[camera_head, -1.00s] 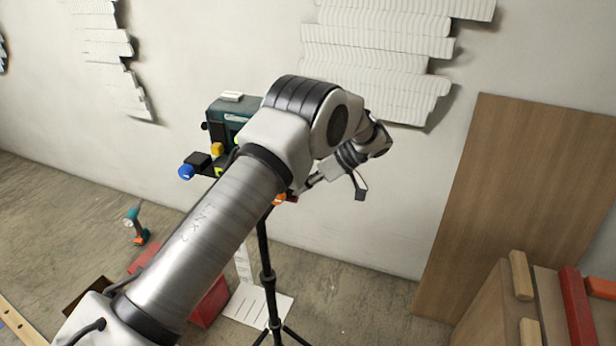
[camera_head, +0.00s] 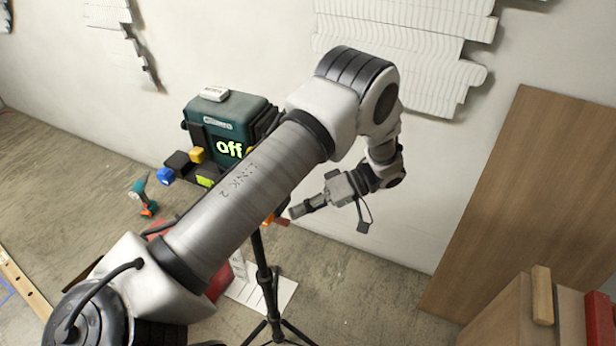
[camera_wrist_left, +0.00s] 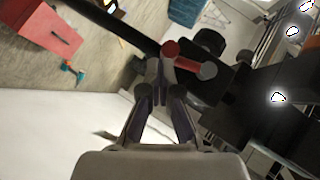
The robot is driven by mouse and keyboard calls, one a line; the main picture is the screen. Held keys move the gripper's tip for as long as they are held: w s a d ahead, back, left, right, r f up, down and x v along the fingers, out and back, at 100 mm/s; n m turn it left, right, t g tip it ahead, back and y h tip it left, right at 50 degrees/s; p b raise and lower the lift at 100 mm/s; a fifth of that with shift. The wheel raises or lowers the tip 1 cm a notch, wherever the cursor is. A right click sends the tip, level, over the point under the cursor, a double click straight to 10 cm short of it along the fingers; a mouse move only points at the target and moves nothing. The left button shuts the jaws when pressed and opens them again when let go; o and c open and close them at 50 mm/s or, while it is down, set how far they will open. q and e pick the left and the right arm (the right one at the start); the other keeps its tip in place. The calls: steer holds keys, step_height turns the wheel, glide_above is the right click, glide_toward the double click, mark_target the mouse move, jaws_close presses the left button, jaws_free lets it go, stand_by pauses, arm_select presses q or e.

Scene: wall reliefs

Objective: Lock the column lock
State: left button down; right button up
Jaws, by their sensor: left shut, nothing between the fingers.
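A teal device (camera_head: 222,118) with a green "off" on its face stands on a black tripod (camera_head: 263,275). Below its face, partly behind my arm, is a small red-orange lever (camera_head: 279,220), which I take for the column lock. In the left wrist view, a red lever (camera_wrist_left: 186,60) with a grey end crosses a dark mount beside the black column (camera_wrist_left: 115,25). My left gripper (camera_head: 296,211) is shut and empty just right of the lever. In the wrist view its fingertips (camera_wrist_left: 160,68) appear at the lever's red end; I cannot tell whether they touch.
Blue (camera_head: 165,175) and yellow (camera_head: 196,155) knobs stick out left of the device. A brown wooden panel (camera_head: 525,200) leans at the right. White wall reliefs (camera_head: 400,50) hang behind. The floor right of the tripod is clear.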

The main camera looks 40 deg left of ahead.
arm_select(q)
steer(key=shift+s+r+p, duration=0.3)
steer(key=shift+r+p, duration=0.25)
steer(key=shift+r, duration=0.35)
arm_select(e)
steer(key=shift+s+r, duration=0.3)
steer(key=shift+r, duration=0.3)
arm_select(q)
steer(key=shift+w+a, duration=0.1)
arm_select(e)
steer(key=shift+w, duration=0.1)
